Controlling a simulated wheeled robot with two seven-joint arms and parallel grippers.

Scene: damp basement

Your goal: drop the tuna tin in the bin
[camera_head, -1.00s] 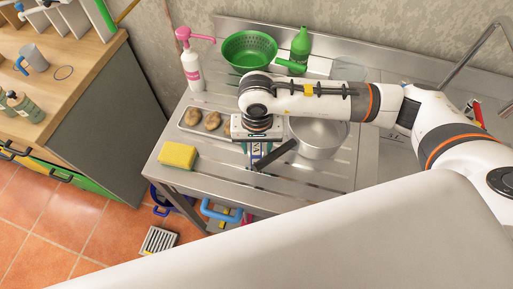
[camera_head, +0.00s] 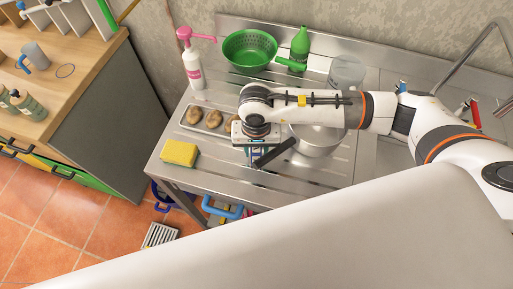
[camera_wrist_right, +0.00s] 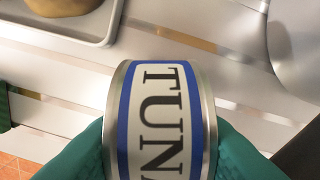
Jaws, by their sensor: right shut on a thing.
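The tuna tin (camera_wrist_right: 160,120) fills the lower middle of the right wrist view, with a white and blue label and "TUN" in dark letters. The green fingers of my right gripper (camera_wrist_right: 160,150) press on it from both sides. In the head view my right gripper (camera_head: 257,153) points down over the metal counter, left of the steel pot; the tin is mostly hidden there by the wrist. I cannot pick out the bin for sure; a blue-handled thing (camera_head: 221,209) and a dark blue one show partly below the counter's front edge. My left gripper is not in view.
A tray (camera_head: 187,126) with potatoes, a yellow sponge (camera_head: 180,153) and a steel pot (camera_head: 318,145) stand close around the right gripper. A green colander (camera_head: 249,50), a pink-topped pump bottle (camera_head: 193,70) and a green bottle (camera_head: 299,48) stand behind. The counter's front strip is clear.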

